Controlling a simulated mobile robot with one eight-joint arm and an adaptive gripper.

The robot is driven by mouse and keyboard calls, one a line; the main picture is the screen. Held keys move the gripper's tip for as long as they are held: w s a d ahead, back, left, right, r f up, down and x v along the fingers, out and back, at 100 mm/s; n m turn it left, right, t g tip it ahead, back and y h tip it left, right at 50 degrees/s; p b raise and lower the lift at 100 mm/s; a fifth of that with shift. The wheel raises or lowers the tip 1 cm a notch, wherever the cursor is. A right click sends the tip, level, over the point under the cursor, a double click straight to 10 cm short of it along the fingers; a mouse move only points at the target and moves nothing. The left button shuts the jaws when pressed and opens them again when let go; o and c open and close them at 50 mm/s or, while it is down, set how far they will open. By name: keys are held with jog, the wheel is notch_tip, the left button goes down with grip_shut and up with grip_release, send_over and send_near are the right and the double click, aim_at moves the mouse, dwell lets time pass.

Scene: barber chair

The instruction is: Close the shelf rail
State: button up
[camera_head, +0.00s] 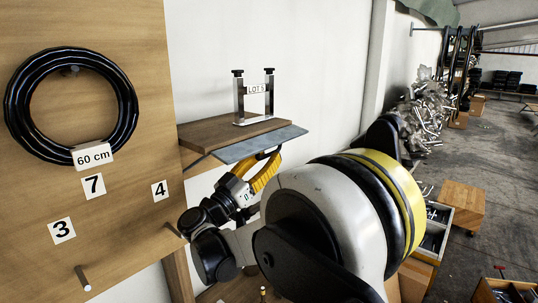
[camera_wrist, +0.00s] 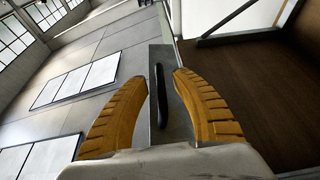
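The shelf rail appears as a flat grey panel (camera_head: 258,144) along the front of a wooden shelf (camera_head: 205,132) in the head view, sticking out from the shelf's front edge. In the wrist view a grey metal strip (camera_wrist: 165,57) with a long black handle (camera_wrist: 161,92) fills the space ahead. My gripper (camera_head: 275,163) is just under the panel in the head view. In the wrist view my gripper (camera_wrist: 161,76) has its yellow fingers apart, one on each side of the handle, with gaps between. Whether they touch the strip is unclear.
A metal bracket (camera_head: 240,101) labelled LOT 5 stands on the shelf. A wooden board (camera_head: 150,215) at the left carries a black coil (camera_head: 14,105), number cards and pegs. My arm hides much of the lower middle. Crates and clutter stand at the right.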

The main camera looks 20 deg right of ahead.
aim_at(275, 143)
jog(key=shift+w+d+r, duration=0.15)
jog(key=shift+w+d, duration=0.15)
jog(key=shift+d, duration=0.1)
grip_shut()
